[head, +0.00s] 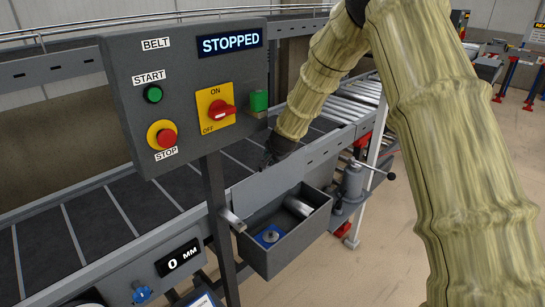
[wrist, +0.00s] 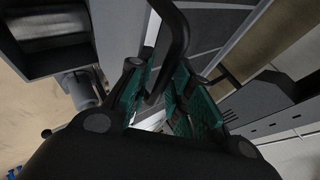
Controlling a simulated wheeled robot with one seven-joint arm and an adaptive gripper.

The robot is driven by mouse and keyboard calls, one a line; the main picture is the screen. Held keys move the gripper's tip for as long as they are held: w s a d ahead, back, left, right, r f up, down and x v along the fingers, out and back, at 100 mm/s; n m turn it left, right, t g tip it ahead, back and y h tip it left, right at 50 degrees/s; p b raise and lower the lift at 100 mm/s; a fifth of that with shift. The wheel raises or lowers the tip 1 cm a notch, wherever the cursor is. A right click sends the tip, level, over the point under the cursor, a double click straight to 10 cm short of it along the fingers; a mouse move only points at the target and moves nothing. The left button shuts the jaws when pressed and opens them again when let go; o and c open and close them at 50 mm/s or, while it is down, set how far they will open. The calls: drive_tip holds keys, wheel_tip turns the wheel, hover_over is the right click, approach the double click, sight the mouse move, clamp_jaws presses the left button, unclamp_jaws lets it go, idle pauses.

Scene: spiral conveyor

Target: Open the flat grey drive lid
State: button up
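The flat grey drive lid (head: 262,188) stands raised, tilted up along the belt side of the grey drive box (head: 285,255). The box is open at the top; a silver cylinder (head: 298,206) and a blue part with a round disc (head: 270,236) show inside. My gripper (head: 272,155) is at the lid's upper edge, partly hidden behind it in the head view. In the wrist view, a dark curved handle (wrist: 176,42) runs between the green-padded fingers of my gripper (wrist: 160,90). The fingers are apart, with gaps visible beside the handle.
A control panel (head: 188,85) on a post stands left of the box; its display reads STOPPED. The belt (head: 130,205) runs behind the box. A grey device with a crank handle (head: 355,185) stands right of the box. Floor is clear at the lower right.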

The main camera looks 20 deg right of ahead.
drive_tip(key=shift+a, duration=0.2)
drive_tip(key=shift+s+r, duration=0.15)
drive_tip(key=d+v, duration=0.1)
drive_tip(key=v, duration=1)
drive_tip(key=shift+s+a+r, duration=0.2)
drive_tip(key=shift+a, duration=0.15)
drive_tip(key=s+a+f+n+g, duration=0.1)
drive_tip(key=s+f+n+g, duration=0.1)
drive_tip(key=s+f, duration=0.75)
drive_tip(key=s+f+n+g, duration=0.1)
drive_tip(key=s+f+n, duration=0.35)
drive_tip(key=f, duration=0.75)
drive_tip(key=s+a+f+n+g, duration=0.1)
drive_tip(key=s+f+g, duration=0.1)
drive_tip(key=s+f, duration=0.75)
drive_tip(key=s+a+f+n+g, duration=0.1)
drive_tip(key=s+f, duration=0.3)
drive_tip(key=s, duration=0.5)
drive_tip(key=s+a+f+n+g, duration=0.1)
drive_tip(key=s+f+n, duration=0.2)
drive_tip(key=s, duration=0.7)
drive_tip(key=s+a+f+n+g+y, duration=0.1)
drive_tip(key=s+f+n+g, duration=0.1)
drive_tip(key=s+f, duration=0.4)
drive_tip(key=s, duration=0.4)
drive_tip(key=shift+s, duration=0.2)
drive_tip(key=shift+f+n, duration=0.1)
drive_tip(key=shift+n, duration=0.15)
